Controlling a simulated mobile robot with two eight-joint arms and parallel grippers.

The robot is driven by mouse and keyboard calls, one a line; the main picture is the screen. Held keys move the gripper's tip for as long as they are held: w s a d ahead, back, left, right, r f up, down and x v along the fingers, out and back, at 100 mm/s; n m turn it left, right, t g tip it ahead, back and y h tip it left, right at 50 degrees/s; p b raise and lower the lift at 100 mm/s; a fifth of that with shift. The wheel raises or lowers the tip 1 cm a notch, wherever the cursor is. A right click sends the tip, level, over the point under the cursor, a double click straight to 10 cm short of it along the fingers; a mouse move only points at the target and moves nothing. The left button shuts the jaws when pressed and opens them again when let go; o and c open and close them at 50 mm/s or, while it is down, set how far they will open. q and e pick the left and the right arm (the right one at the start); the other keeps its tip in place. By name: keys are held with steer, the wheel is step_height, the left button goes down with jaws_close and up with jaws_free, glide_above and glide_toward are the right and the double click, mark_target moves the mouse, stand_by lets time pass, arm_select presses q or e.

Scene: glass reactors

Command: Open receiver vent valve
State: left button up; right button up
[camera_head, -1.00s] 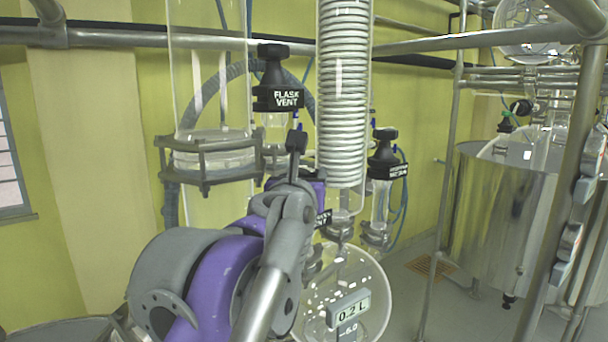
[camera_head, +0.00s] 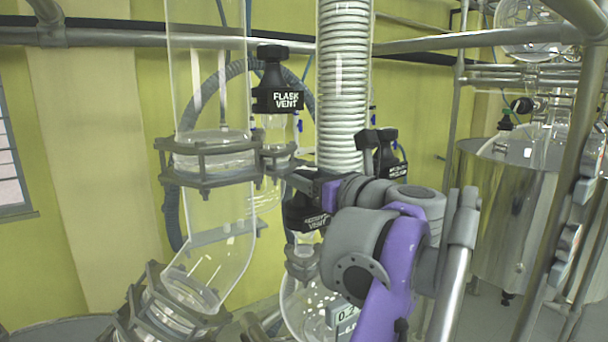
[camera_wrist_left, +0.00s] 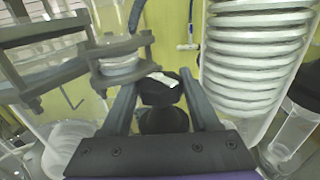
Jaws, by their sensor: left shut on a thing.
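The receiver vent valve (camera_head: 308,213) has a black body with a white label, partly legible as "VENT". It stands below and right of the flask vent valve (camera_head: 277,85), and its top is hidden behind my gripper. My left gripper (camera_head: 300,182) reaches in from the right at the top of this valve. In the left wrist view, a black knob (camera_wrist_left: 158,92) sits between the two fingers of my left gripper (camera_wrist_left: 157,84), which are shut on it. The label's tilt shows in the head view. My right gripper is not in view.
A glass column (camera_head: 210,90) with metal clamps stands left, and a coiled condenser (camera_head: 343,85) stands right behind the gripper. Another black-capped valve (camera_head: 392,160) is further right, close to my arm. A round glass flask (camera_head: 300,305) is below, partly hidden. A steel vessel (camera_head: 505,215) stands far right.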

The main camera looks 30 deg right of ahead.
arm_select(q)
steer(key=shift+f, duration=0.15)
steer(key=o, duration=1.1)
